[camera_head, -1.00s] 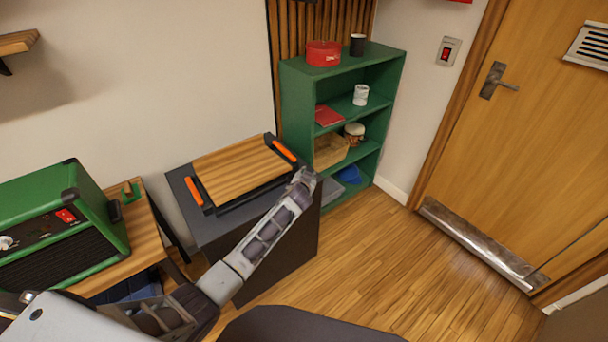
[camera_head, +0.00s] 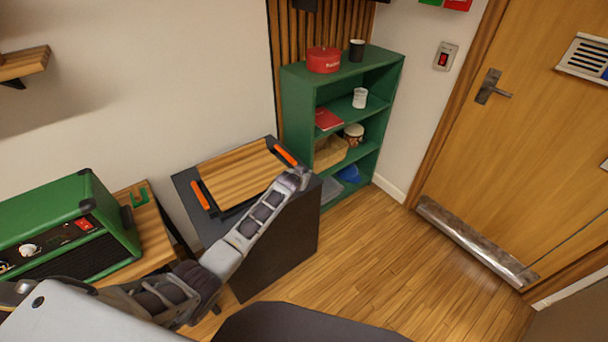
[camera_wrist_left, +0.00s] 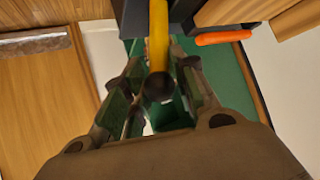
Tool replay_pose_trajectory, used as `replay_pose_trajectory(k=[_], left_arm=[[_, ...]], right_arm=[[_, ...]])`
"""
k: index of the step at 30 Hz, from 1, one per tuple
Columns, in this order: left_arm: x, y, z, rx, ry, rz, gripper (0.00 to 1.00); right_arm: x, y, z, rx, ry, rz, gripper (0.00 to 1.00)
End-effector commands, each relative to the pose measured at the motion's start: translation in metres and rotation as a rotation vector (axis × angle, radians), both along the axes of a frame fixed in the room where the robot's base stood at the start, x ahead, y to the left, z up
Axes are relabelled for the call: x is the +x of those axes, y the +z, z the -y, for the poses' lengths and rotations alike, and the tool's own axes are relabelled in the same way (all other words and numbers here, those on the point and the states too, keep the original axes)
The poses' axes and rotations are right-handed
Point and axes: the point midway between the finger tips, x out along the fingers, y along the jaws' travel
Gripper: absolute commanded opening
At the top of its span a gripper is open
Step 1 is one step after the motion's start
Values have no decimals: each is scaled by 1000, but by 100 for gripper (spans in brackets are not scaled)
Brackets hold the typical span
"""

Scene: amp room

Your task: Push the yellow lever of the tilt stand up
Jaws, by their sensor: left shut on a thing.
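The tilt stand shows in the head view as a wooden board (camera_head: 240,172) with orange grips at two ends, on a dark cabinet (camera_head: 285,240). My left arm reaches across its front right side, with the left gripper (camera_head: 300,177) at the near right corner. The lever is hidden there. In the left wrist view the yellow lever (camera_wrist_left: 158,40) comes down from the stand's dark body and ends in a black knob (camera_wrist_left: 158,87). My left gripper (camera_wrist_left: 157,78) is shut on the lever near this knob, one finger on each side. My right gripper is not in view.
A green shelf unit (camera_head: 292,110) with a red tin, cups and a basket stands behind the cabinet. A green amplifier (camera_head: 75,225) sits on a wooden table at left. The wooden door (camera_head: 535,130) is at right, with clear floor (camera_head: 390,250) before it.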

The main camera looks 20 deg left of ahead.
Motion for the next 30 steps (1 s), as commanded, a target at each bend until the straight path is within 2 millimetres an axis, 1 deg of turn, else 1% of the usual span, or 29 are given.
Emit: replay_pose_trajectory(k=[1, 3, 10, 21, 30], left_arm=[[-3, -4, 2, -17, 0, -22, 0], [-1, -3, 0, -33, 0, -32, 0], [3, -1, -6, -70, 1, -60, 0], [13, 2, -19, -76, 2, -61, 0], [20, 4, -28, -73, 2, -59, 0]], right_arm=[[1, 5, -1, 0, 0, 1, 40], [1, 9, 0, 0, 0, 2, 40], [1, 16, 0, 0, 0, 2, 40], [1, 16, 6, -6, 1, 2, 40], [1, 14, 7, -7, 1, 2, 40]])
